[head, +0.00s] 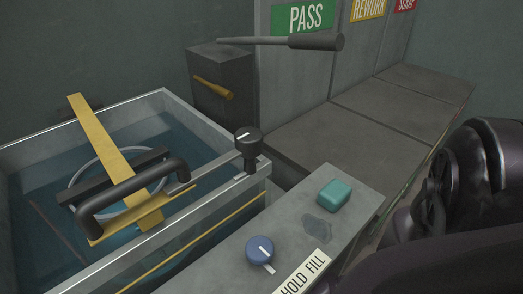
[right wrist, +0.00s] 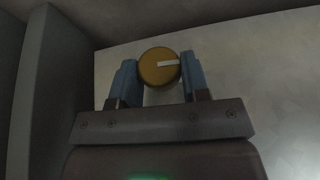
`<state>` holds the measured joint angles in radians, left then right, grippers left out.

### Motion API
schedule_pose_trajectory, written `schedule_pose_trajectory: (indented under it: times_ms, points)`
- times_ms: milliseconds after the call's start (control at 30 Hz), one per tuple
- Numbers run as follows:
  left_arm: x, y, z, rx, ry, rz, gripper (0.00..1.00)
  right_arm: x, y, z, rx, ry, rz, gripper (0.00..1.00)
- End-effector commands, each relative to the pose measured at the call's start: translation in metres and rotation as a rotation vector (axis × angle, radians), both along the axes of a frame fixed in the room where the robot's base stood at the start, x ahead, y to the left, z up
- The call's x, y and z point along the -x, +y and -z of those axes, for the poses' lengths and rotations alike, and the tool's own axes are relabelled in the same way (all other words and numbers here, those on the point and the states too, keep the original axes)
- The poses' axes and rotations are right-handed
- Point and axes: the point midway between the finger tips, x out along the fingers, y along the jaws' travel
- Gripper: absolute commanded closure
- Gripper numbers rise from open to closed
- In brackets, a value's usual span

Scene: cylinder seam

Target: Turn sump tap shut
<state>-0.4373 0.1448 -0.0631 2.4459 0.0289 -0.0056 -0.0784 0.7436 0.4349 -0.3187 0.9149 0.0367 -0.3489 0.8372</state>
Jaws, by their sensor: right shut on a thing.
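In the right wrist view a round amber knob (right wrist: 158,55), which looks like the sump tap, has a white mark running from its middle to the right, nearly level. No label on it can be read. My right gripper (right wrist: 159,75) is shut on this knob, with one blue finger on each side. In the head view my right arm (head: 465,190) fills the lower right, and its gripper and the amber knob are hidden. My left gripper is not in view.
A water-filled tank (head: 215,205) stands at left, with a yellow bar (head: 105,140) and black handle (head: 135,185) over it. A blue knob (head: 260,250) and teal button (head: 333,195) sit on the grey ledge. Grey bench tops (head: 390,108) at the right back are clear.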

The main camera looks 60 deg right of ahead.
Motion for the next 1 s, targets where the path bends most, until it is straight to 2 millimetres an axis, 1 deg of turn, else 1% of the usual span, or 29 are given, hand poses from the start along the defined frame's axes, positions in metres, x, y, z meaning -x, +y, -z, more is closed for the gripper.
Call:
schedule_pose_trajectory:
  times_ms: [500,967,1000]
  points:
    - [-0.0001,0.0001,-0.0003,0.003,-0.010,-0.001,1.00,0.0014,0.0001,0.0009,-0.158,-0.038,-0.002,0.81]
    - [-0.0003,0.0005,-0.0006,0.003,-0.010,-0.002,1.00,0.0024,-0.0004,0.0010,-0.173,-0.041,0.002,0.81]
    - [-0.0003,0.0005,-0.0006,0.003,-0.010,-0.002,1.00,0.0024,-0.0004,0.0010,-0.173,-0.041,0.002,0.52]
